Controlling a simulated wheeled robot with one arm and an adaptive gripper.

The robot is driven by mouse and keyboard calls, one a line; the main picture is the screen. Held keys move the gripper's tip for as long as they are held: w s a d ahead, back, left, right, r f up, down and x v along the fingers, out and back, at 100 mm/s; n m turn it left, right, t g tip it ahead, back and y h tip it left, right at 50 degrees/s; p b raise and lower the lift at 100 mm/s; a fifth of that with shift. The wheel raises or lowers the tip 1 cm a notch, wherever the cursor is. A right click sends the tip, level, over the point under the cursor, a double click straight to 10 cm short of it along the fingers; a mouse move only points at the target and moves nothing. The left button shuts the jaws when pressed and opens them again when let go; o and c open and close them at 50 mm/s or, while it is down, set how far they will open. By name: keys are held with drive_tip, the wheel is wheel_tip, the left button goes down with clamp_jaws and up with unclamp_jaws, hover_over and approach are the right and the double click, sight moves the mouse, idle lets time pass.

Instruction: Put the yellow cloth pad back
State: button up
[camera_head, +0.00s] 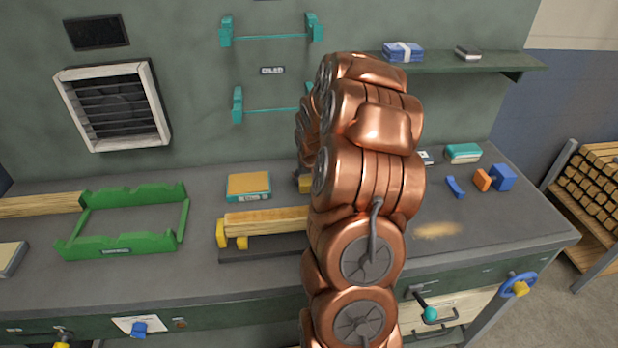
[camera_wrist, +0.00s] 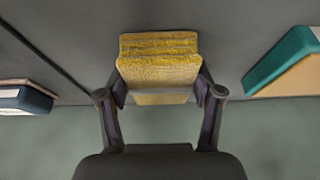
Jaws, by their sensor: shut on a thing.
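The yellow cloth pad (camera_wrist: 158,68) is a thick, fuzzy block with a ribbed upper face in the wrist view. My gripper (camera_wrist: 160,90) is shut on it, one finger at each side. The pad is over or on the dark grey bench top (camera_wrist: 90,40); I cannot tell whether it touches. In the head view my copper-coloured arm hides most of the gripper, and only a small yellow patch (camera_head: 305,184) shows left of the arm, probably the pad.
A teal-edged box (camera_head: 249,186) lies left of my gripper, near the wall. A yellow-ended holder (camera_head: 232,241) with a wooden piece stands in front of it. A green frame (camera_head: 120,245) is farther left. Blue and orange blocks (camera_head: 501,177) lie right. A shelf (camera_head: 470,63) is above.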

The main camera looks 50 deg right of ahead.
drive_tip(key=shift+f, duration=0.15)
drive_tip(key=o, duration=1.2)
drive_tip(key=shift+r, duration=0.3)
drive_tip(key=b+v, duration=0.3)
drive_tip(key=v, duration=0.9)
drive_tip(key=s+a+n+g+y, duration=0.15)
drive_tip(key=s+a, duration=0.25)
drive_tip(key=a, duration=0.7)
drive_tip(key=s+a+n+g+y, duration=0.1)
drive_tip(key=s+a+n, duration=0.2)
drive_tip(key=a, duration=0.7)
drive_tip(key=s+a+n+g, duration=0.1)
drive_tip(key=s+a, duration=0.5)
drive_tip(key=s, duration=0.3)
drive_tip(key=s+a+f+n+g, duration=0.1)
drive_tip(key=s+a+n+g, duration=0.1)
drive_tip(key=s+a, duration=0.5)
drive_tip(key=s, duration=0.3)
drive_tip(key=shift+f, duration=0.2)
